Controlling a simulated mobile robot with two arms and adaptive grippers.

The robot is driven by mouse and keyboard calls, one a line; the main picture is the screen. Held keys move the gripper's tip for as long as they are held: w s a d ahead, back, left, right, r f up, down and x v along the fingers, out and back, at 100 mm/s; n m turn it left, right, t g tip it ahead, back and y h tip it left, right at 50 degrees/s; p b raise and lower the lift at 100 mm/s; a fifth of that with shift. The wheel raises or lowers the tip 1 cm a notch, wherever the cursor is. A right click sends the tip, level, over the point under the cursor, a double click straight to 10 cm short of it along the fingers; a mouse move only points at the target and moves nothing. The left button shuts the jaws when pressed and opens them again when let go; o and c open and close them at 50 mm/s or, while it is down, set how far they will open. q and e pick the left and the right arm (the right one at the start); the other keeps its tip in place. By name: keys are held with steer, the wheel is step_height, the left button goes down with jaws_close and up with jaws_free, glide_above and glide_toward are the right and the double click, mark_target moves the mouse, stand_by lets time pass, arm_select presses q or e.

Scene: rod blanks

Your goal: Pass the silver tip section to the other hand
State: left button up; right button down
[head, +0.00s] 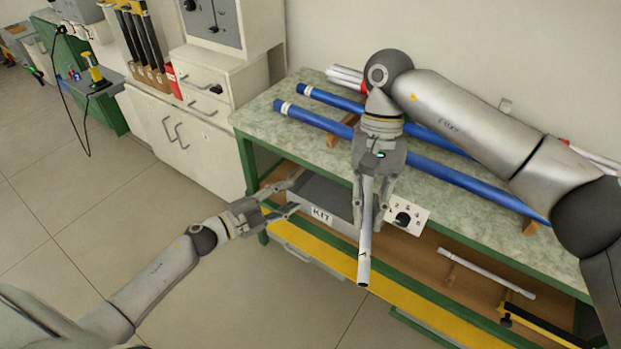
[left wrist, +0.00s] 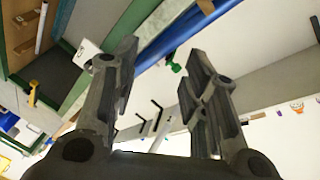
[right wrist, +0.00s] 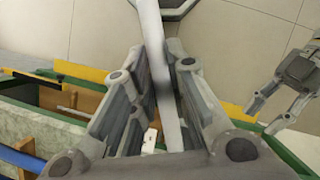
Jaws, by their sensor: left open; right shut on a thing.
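The silver tip section (head: 364,245) is a pale, slim rod with a dark lower end. My right gripper (head: 372,205) is shut on it and holds it in front of the bench, pointing down and slightly tilted. In the right wrist view the silver tip section (right wrist: 154,45) runs out between the fingers of my right gripper (right wrist: 168,85). My left gripper (head: 293,196) is open and empty, left of the rod and apart from it. The left wrist view shows its spread fingers (left wrist: 160,75) with nothing between them; the right wrist view shows it at the right edge.
A green-framed bench (head: 262,116) carries long blue rods (head: 315,119) on wooden rests. A grey box marked KIT (head: 322,214) sits on the shelf below. Another pale rod (head: 486,273) lies on the lower shelf at right. White cabinets (head: 185,140) stand left; the floor in front is clear.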

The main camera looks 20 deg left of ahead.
arm_select(q)
steer(key=s+d+r+m+g+h, duration=0.15)
steer(key=d+r+m+h, duration=0.35)
steer(key=r, duration=0.5)
steer(key=m+g, duration=0.6)
steer(key=m, duration=0.3)
glide_toward(371, 180)
steer(key=shift+t, duration=0.25)
steer(key=x, duration=0.6)
steer(key=f+x, duration=0.1)
steer(key=x, duration=0.3)
steer(key=shift+s, duration=0.15)
jaws_close()
arm_select(e)
steer(key=c, duration=1.3)
jaws_free()
